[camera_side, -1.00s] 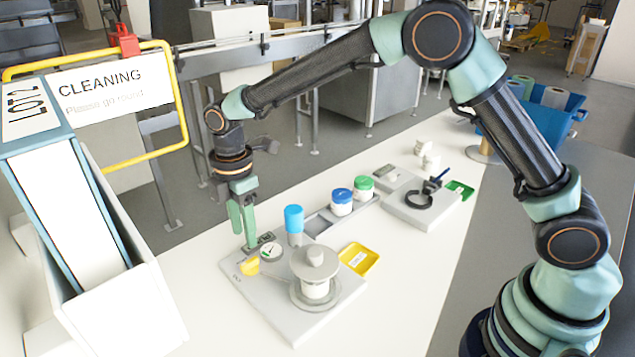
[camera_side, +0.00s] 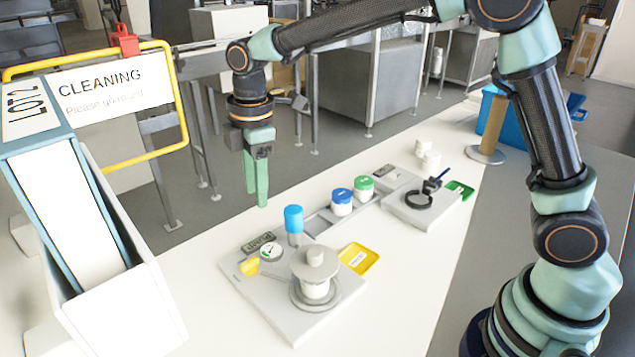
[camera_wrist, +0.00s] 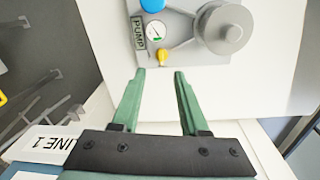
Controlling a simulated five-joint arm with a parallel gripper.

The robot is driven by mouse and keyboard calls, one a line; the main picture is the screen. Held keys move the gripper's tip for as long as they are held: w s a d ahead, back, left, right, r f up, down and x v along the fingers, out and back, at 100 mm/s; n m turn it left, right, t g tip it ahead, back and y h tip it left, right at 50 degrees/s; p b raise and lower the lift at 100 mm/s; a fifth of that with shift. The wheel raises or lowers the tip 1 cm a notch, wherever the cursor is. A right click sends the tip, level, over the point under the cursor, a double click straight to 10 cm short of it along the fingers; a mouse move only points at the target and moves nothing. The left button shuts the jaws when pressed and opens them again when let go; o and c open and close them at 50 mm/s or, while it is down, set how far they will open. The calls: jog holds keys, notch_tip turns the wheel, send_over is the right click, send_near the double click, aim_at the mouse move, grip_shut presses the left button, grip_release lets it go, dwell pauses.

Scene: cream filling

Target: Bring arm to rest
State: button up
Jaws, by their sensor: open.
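My gripper (camera_side: 256,205) hangs above the white table near its far left edge, with its green fingers pointing down. In the wrist view my gripper (camera_wrist: 158,72) has its fingers apart with nothing between them. The pump station, a grey plate (camera_side: 262,302) with a gauge (camera_side: 271,251), a yellow lever (camera_side: 249,266), a blue-capped post (camera_side: 294,220) and a round-topped press (camera_side: 315,262), stands below and in front of it. In the wrist view the gauge (camera_wrist: 156,32) and yellow lever (camera_wrist: 161,56) lie beyond the fingertips, apart from them.
Blue-lidded (camera_side: 342,200) and green-lidded (camera_side: 363,187) jars stand in a grey rack. A yellow tray (camera_side: 358,258), a grey fixture with a black ring (camera_side: 417,201) and white jars (camera_side: 428,158) are on the table.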

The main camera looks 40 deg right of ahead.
jog(key=s+d+r+m+t, duration=0.2)
jog(key=s+d+r+m, duration=0.55)
jog(key=d, duration=0.25)
jog(key=s+d+f+m+t, duration=0.1)
jog(key=s+d+m+t, duration=0.1)
jog(key=s+d+m, duration=0.4)
jog(key=shift+s+d+f+m+t, duration=0.2)
jog(key=shift+s+m+t, duration=0.2)
jog(key=shift+s+m, duration=0.8)
